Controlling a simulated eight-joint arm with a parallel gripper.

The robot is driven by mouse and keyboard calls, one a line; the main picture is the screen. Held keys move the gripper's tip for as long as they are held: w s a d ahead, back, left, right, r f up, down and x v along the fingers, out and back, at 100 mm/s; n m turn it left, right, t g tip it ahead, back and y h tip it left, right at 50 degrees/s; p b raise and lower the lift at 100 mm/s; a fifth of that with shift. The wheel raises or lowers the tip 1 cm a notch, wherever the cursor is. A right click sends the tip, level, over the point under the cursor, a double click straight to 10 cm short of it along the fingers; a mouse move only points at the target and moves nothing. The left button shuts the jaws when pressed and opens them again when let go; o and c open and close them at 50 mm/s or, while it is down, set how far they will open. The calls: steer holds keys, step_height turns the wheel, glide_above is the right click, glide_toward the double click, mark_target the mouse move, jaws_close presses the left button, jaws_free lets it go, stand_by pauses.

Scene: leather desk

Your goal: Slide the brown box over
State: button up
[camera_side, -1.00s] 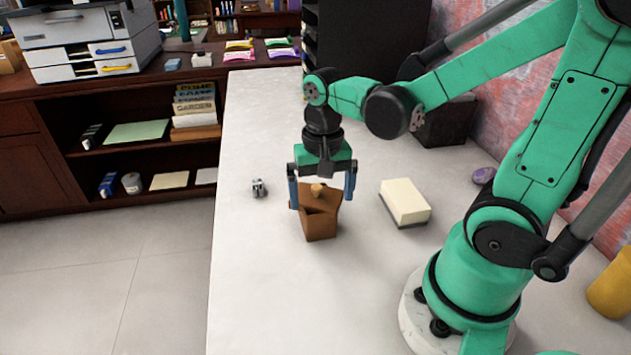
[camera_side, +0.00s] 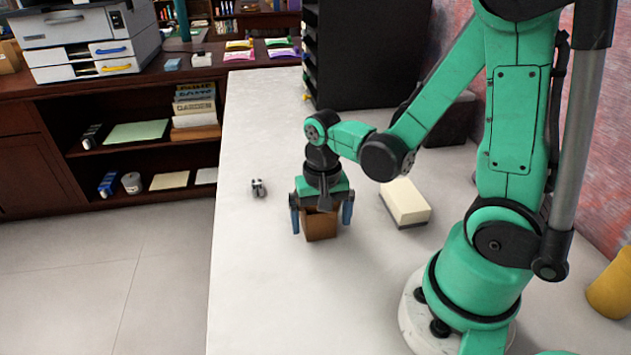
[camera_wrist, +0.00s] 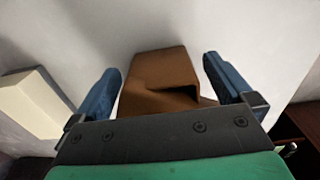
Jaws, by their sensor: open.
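The brown box (camera_side: 320,227) stands on the white table, its upper part hidden by my gripper in the side view. My gripper (camera_side: 321,222) is lowered over it, with one blue finger on each side of the box. In the wrist view the brown box (camera_wrist: 160,75) lies between the two blue fingers of my gripper (camera_wrist: 165,72). The fingers are open, and gaps show between them and the box. The lid and knob are hidden in the side view.
A cream and grey block (camera_side: 405,203) lies on the table right of the box. A small grey object (camera_side: 258,187) lies to the left. A black shelf unit (camera_side: 365,55) stands at the back. The table in front is clear.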

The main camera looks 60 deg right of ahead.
steer(key=c, duration=1.3)
steer(key=shift+d, duration=0.1)
steer(key=shift+s+d, duration=3.8)
steer(key=shift+d, duration=0.05)
steer(key=o, duration=1.3)
steer(key=shift+r, duration=0.15)
